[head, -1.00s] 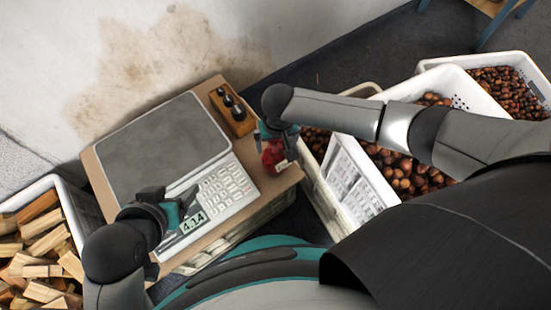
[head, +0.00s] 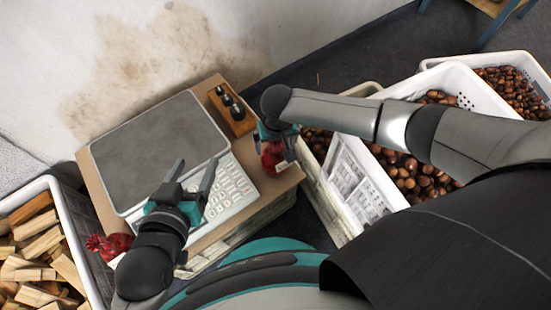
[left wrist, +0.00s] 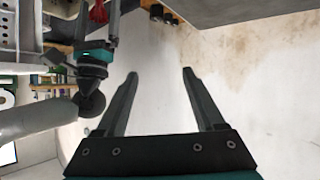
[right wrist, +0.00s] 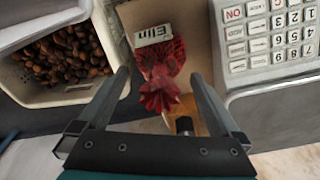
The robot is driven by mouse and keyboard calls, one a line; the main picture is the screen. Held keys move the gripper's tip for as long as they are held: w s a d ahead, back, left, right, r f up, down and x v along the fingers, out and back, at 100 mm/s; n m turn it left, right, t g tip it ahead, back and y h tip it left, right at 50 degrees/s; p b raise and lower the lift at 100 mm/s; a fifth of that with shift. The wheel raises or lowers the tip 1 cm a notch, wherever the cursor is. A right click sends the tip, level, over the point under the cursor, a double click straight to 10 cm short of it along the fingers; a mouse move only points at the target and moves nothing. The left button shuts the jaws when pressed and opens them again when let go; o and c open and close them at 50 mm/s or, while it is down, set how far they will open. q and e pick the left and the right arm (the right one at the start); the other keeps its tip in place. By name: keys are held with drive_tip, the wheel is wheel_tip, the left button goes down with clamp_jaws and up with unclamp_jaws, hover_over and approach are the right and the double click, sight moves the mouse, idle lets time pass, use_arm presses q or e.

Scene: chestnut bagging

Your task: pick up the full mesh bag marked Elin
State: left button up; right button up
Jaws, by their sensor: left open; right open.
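The full red mesh bag marked Elin (right wrist: 160,72) stands on the board's edge in the right wrist view, its gathered top towards the camera and its white Elin tag (right wrist: 153,34) readable. In the head view the bag (head: 273,157) is partly hidden by my right gripper (head: 277,146). My right gripper (right wrist: 158,76) is open, with a finger on either side of the bag; contact cannot be told. My left gripper (head: 195,172) is open and empty above the scale's keypad. In the left wrist view nothing is between its fingers (left wrist: 160,74).
A scale (head: 160,145) and a wooden block with weights (head: 232,112) share the board. Another red bag (head: 108,245) lies at the board's left corner. A crate of wood (head: 92,262) is left; chestnut crates (head: 467,90) are right.

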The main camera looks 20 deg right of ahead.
drive_tip(key=shift+w+f+b, duration=0.15)
drive_tip(key=shift+f+b, duration=0.25)
drive_tip(key=shift+f, duration=0.05)
drive_tip(key=shift+f+b, duration=0.3)
drive_tip(key=shift+f, duration=0.4)
use_arm(q)
drive_tip(key=shift+s+d+r+n+t+h+b, duration=0.25)
drive_tip(key=shift+d+r+t+h, duration=0.4)
drive_tip(key=shift+t, duration=0.5)
drive_tip(key=shift+s+d+r+n+t+h+b, duration=0.15)
drive_tip(key=shift+s+d+r+t+h+b, duration=0.15)
drive_tip(key=shift+d+r+t, duration=0.7)
use_arm(e)
drive_tip(key=shift+w+f, duration=0.1)
drive_tip(key=shift+f, duration=0.2)
use_arm(q)
drive_tip(key=shift+a+f, duration=0.15)
drive_tip(key=shift+f, duration=0.15)
use_arm(e)
clamp_jaws()
